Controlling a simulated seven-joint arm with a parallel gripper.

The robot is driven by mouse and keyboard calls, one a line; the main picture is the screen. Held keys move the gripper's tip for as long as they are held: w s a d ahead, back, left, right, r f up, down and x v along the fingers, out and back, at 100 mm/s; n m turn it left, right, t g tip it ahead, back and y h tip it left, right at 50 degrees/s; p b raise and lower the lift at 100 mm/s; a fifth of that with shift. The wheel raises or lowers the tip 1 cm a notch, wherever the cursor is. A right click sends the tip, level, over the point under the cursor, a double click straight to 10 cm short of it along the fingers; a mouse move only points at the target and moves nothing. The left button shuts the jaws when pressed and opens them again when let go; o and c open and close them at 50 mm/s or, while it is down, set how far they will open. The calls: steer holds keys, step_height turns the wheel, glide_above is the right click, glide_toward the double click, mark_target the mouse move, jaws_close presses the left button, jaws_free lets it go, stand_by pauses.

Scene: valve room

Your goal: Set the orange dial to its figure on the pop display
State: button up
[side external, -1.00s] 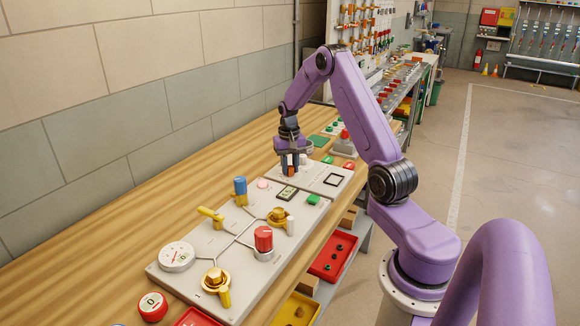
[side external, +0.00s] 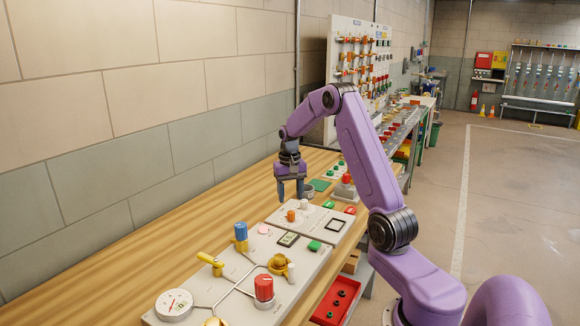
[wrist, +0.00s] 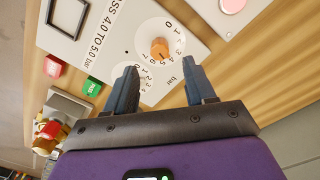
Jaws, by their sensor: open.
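The orange dial (side external: 291,216) sits on a small light panel (side external: 321,240) at the back of the bench. A black-framed square (side external: 334,225) is on the same panel. I cannot read a pop figure anywhere.
A larger panel with a blue knob (side external: 240,231), red knob (side external: 264,288), yellow handle (side external: 210,260) and small display (side external: 288,239) stands in front. Red (wrist: 52,66) and green (wrist: 92,87) blocks lie beside the panel.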

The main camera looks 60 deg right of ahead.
mark_target(290, 212)
step_height(290, 212, up, 11)
stand_by(0.3)
steer(key=shift+a+f, duration=0.1)
steer(key=s+a+n, duration=0.3)
steer(key=a+n, duration=0.2)
steer(key=a, duration=0.9)
steer(key=s+a+n, duration=0.4)
steer(key=a+n, duration=0.1)
steer(key=a, duration=0.9)
steer(key=s+a+f+n, duration=0.1)
steer(key=s+a+n, duration=0.1)
steer(key=s, duration=0.5)
steer(key=s+a+f+n, duration=0.2)
steer(key=s+n, duration=0.3)
steer(key=s, duration=0.3)
steer(key=s+a+f+n, duration=0.1)
steer(key=s+a+n, duration=0.2)
steer(key=s, duration=0.5)
steer(key=shift+s+f+n+y, duration=0.2)
steer(key=shift+n+y, duration=0.1)
steer(key=shift+n, duration=0.2)
